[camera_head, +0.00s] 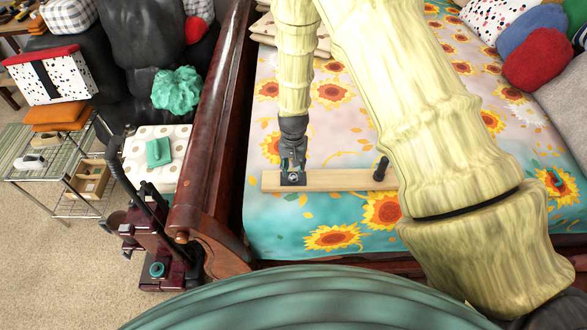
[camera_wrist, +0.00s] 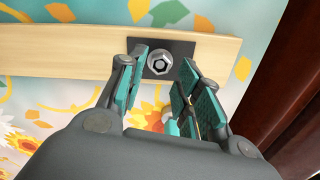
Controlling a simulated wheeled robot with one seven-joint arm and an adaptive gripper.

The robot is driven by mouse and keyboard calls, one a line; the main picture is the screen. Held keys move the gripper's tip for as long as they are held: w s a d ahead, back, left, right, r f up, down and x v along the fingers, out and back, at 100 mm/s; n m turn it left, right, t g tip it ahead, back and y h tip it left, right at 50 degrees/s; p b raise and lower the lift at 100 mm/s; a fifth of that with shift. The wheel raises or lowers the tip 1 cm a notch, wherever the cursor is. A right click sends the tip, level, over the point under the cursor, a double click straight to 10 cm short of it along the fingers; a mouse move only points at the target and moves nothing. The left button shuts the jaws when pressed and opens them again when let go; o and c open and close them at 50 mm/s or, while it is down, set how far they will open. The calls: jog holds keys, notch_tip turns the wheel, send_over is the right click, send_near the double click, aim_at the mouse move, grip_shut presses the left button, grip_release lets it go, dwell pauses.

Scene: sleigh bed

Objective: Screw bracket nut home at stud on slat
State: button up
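A pale wooden slat (camera_head: 340,180) lies across the flowered bed; it also crosses the top of the wrist view (camera_wrist: 60,52). A dark square bracket plate (camera_wrist: 181,47) sits on the slat near its end. A silver hex nut (camera_wrist: 160,63) is on the plate, with a round centre that looks like the stud's end. How far down the nut sits on the stud cannot be told. My gripper (camera_head: 292,168) points down over the plate. In the wrist view its teal-padded fingertips (camera_wrist: 163,58) stand apart on both sides of the nut, with a visible gap to it.
A black upright knob (camera_head: 380,168) stands on the slat to the right of my gripper. The dark wooden bed end (camera_head: 215,110) rises to the left. My arm hides part of the bed. Pillows (camera_head: 540,60) lie at the far right.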

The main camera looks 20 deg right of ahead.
jog(key=shift+r+p, duration=1.05)
jog(key=shift+r, duration=1)
jog(key=shift+s+f, duration=0.1)
jog(key=s+d+f, duration=0.1)
jog(key=s+f, duration=0.1)
jog(key=s, duration=0.3)
jog(key=s+d+f+n, duration=0.1)
jog(key=s+f, duration=0.2)
jog(key=s, duration=0.2)
jog(key=s+d+f+n, duration=0.1)
jog(key=s+f, duration=0.2)
jog(key=s, duration=0.2)
jog(key=shift+f, duration=0.25)
jog(key=s+f+n, duration=0.1)
jog(key=s+n, duration=0.2)
jog(key=s, duration=1.9)
notch_tip(320, 180, down, 12)
jog(key=b, duration=1.1)
jog(key=shift+w+d+b, duration=0.25)
jog(key=shift+w+b, duration=0.1)
jog(key=shift+w, duration=0.05)
